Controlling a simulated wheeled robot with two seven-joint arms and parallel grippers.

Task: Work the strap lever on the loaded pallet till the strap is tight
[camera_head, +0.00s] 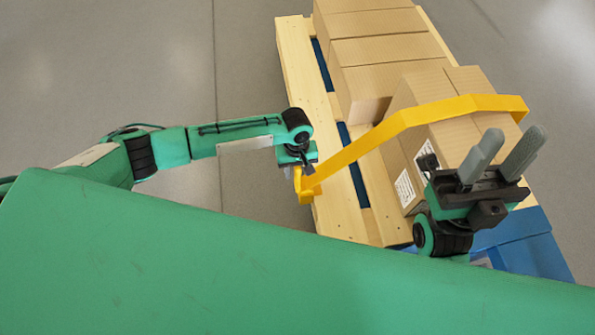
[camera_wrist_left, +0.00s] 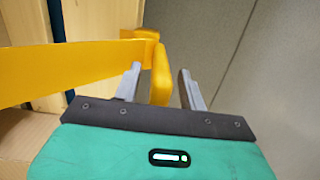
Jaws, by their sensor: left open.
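The yellow strap (camera_head: 400,124) runs in a raised band over the cardboard boxes (camera_head: 443,130) on the wooden pallet (camera_head: 335,211). Its yellow lever (camera_head: 304,187) is at the strap's left end, at the pallet's left edge. My left gripper (camera_head: 306,170) is at this lever; its fingers are hardly visible in the head view. My right gripper (camera_head: 513,145) is open and empty, pointing up in front of the boxes.
More cardboard boxes (camera_head: 380,50) stand at the back of the pallet. A blue surface (camera_head: 525,245) lies at the pallet's near right end. The grey floor (camera_head: 250,60) left of the pallet is clear. My green body fills the foreground.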

